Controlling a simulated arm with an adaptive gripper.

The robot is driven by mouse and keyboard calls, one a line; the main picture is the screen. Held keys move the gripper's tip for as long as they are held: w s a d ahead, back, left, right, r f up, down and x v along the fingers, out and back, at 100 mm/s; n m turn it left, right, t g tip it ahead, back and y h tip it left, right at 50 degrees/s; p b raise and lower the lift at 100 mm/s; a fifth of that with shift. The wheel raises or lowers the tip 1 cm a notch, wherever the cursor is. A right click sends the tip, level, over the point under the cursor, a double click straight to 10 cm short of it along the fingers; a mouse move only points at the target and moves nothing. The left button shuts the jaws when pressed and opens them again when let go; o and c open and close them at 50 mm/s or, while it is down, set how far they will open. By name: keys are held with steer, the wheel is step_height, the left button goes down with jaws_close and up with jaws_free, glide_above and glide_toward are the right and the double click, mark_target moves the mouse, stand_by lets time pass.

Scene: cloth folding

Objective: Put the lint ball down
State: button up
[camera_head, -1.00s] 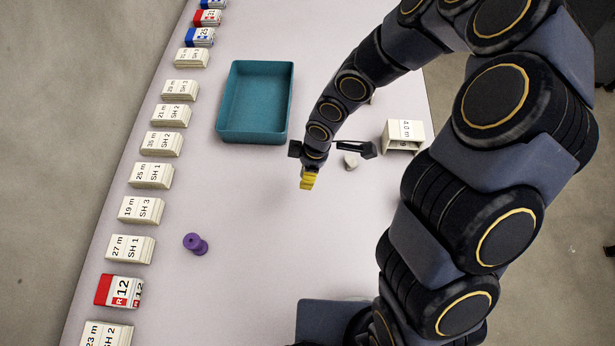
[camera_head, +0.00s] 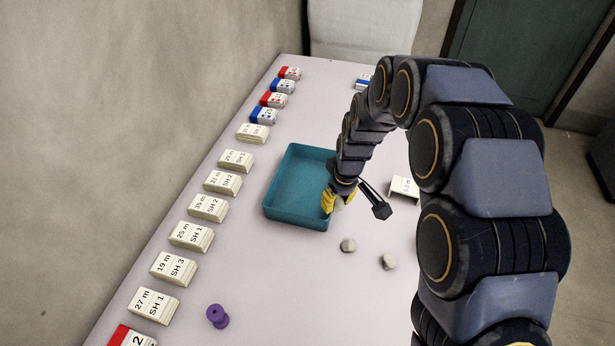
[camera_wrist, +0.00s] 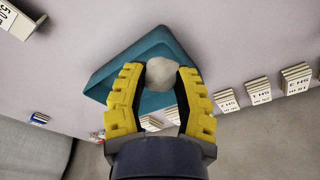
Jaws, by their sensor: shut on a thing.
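My gripper (camera_head: 337,200) has yellow fingers and is at the near right corner of the teal tray (camera_head: 268,212). It is shut on a pale grey lint ball (camera_wrist: 161,73), which shows between the fingertips in the wrist view. The tray (camera_wrist: 103,82) lies behind the ball there. I cannot tell from these views how high the ball is above the tray. In the head view the fingers and arm hide part of the tray's right side.
Two pale balls (camera_head: 348,245) (camera_head: 389,262) lie on the table near the tray. A white labelled box (camera_head: 404,188) stands at the right. A purple spool (camera_head: 217,316) lies at the front. Labelled blocks (camera_head: 191,236) line the left edge.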

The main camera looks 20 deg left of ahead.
steer(key=shift+w+a+r, duration=0.1)
steer(key=shift+w+a, duration=0.1)
steer(key=shift+a, duration=0.3)
steer(key=shift+w+a+r, duration=0.1)
steer(key=shift+w+a, duration=0.05)
steer(key=shift+a, duration=0.3)
glide_above(315, 188)
steer(key=s, duration=0.1)
steer(key=f, duration=0.8)
steer(key=shift+s+d+f, duration=0.1)
steer(key=shift+d+f, duration=0.2)
steer(key=shift+f, duration=0.05)
steer(key=shift+w+a+f, duration=0.2)
steer(key=shift+w+f, duration=0.15)
steer(key=shift+f, duration=1.8)
steer(key=shift+f, duration=0.1)
steer(key=o, duration=0.6)
